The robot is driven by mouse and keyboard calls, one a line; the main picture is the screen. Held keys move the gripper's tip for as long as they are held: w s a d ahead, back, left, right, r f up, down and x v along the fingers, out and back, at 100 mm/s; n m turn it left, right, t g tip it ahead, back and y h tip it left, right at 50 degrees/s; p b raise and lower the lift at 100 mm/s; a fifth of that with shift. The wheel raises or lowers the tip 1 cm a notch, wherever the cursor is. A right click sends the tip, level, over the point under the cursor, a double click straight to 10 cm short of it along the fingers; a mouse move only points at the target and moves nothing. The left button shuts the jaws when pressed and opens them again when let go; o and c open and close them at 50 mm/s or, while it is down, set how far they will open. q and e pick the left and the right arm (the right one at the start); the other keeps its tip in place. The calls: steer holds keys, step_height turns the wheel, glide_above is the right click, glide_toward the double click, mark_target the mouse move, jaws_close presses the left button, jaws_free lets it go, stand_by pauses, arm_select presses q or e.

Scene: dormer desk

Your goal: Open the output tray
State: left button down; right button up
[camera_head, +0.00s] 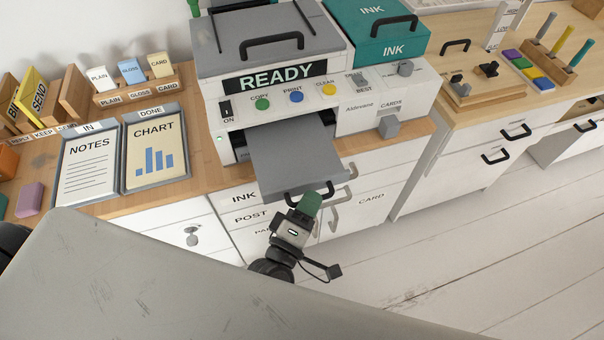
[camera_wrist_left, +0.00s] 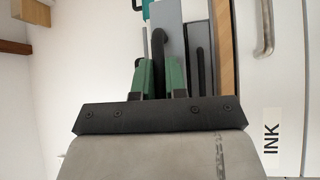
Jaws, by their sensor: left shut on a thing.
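The grey output tray (camera_head: 294,152) sticks out from the front of the white printer (camera_head: 262,60), reaching past the desk edge over the drawers. A black handle is on its front end. My left gripper (camera_head: 311,200), with green fingers, is at this front end and is shut on the handle. In the left wrist view the black handle (camera_wrist_left: 158,45) lies between the green fingers of my left gripper (camera_wrist_left: 160,76). The fingers hide part of the handle in the head view. My right gripper is not in view.
White drawers with handles (camera_head: 360,195) stand below the tray. Clipboards with notes (camera_head: 88,165) and a chart (camera_head: 155,148) lie left of the printer. A desk with pens and blocks (camera_head: 530,70) is at the right. The floor (camera_head: 450,270) at the right is clear.

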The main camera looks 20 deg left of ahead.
arm_select(q)
steer(key=s+d, duration=0.5)
steer(key=s, duration=0.2)
steer(key=shift+s, duration=0.2)
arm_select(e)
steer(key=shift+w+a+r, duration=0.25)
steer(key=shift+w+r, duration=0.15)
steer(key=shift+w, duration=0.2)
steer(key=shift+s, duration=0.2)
arm_select(q)
steer(key=c, duration=1.2)
jaws_free()
steer(key=shift+o, duration=0.2)
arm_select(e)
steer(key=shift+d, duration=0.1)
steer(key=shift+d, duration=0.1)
arm_select(q)
steer(key=shift+s, duration=0.1)
